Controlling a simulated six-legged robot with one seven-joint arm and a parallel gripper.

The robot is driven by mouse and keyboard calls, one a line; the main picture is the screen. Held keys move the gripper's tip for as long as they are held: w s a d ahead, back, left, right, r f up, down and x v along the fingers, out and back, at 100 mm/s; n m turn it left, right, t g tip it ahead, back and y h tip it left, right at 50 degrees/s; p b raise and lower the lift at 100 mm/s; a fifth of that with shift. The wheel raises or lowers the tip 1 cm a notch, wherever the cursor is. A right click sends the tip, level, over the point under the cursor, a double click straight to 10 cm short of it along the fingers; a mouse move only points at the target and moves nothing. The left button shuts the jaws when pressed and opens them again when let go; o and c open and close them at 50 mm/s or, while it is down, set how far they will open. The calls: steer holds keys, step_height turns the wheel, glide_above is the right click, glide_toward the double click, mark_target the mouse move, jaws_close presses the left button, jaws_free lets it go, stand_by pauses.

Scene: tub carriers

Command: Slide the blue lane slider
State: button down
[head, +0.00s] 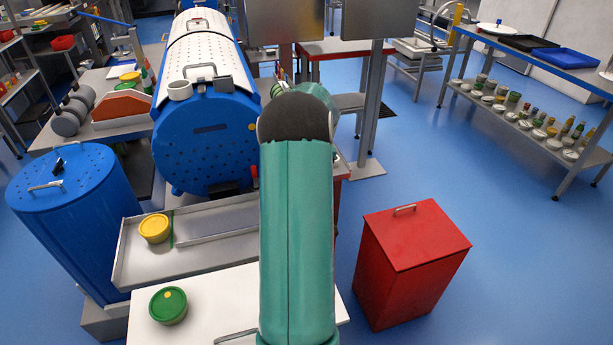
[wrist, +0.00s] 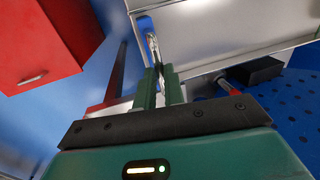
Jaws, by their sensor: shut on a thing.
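The blue lane slider (wrist: 145,24) shows in the wrist view as a small blue piece with a thin metal part, at the edge of a pale metal tray (wrist: 190,35). My gripper (wrist: 157,72) has its two green fingers close together at the slider's near end, shut on it. The exact contact is small and partly hidden by the fingers. In the head view my green arm hides both my gripper and the slider. The metal tray (head: 225,222) shows there, left of my arm, with a yellow-lidded tub (head: 154,228) beside a green strip.
A green-lidded tub (head: 168,305) stands on the white table. A large blue drum (head: 205,150) stands behind the tray, and a blue bin (head: 70,215) at left. A red bin (head: 410,260) stands on the floor at right. Open blue floor lies beyond it.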

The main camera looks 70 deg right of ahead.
steer(key=shift+s+d+r, duration=0.15)
steer(key=shift+s+d, duration=0.1)
steer(key=c, duration=1.5)
jaws_free()
steer(key=shift+d, duration=0.1)
steer(key=shift+c, duration=0.2)
steer(key=shift+o, duration=0.3)
steer(key=shift+w, duration=0.1)
steer(key=v, duration=1.3)
steer(key=shift+r, duration=0.35)
